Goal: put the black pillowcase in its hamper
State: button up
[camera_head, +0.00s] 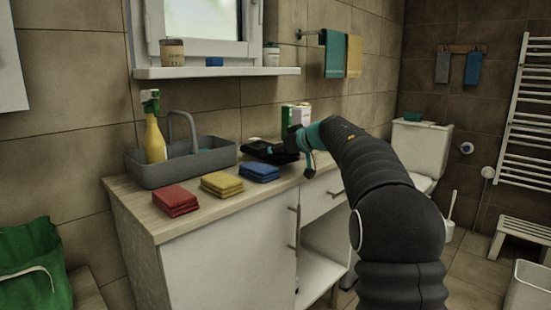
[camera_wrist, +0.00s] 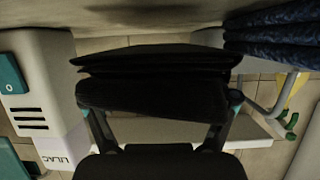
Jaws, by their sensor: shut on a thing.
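The black pillowcase (camera_head: 268,152) is a folded dark stack at the back of the wooden counter, right of the blue folded cloth. It also fills the middle of the wrist view (camera_wrist: 155,65). My gripper (camera_head: 287,149) is shut on its near edge, with a finger at each side in the wrist view (camera_wrist: 160,108). Whether the pillowcase still touches the counter is hard to tell. No hamper is clearly identifiable; a pale open bin (camera_head: 530,290) stands at the lower right, its inside mostly hidden.
Red (camera_head: 174,200), yellow (camera_head: 221,184) and blue (camera_head: 259,172) folded cloths line the counter (camera_head: 150,217). A grey caddy (camera_head: 190,168) holds a spray bottle (camera_head: 154,135). A LILAC box (camera_wrist: 45,100) stands close by. A green bag (camera_head: 35,265) is at left, a stool (camera_head: 520,235) at right.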

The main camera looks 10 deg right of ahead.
jog(key=shift+f, duration=0.95)
jog(key=shift+f, duration=0.1)
jog(key=o, duration=1.1)
jog(key=shift+c, duration=0.2)
jog(key=shift+s, duration=0.1)
jog(key=v, duration=1.2)
jog(key=shift+p, duration=0.3)
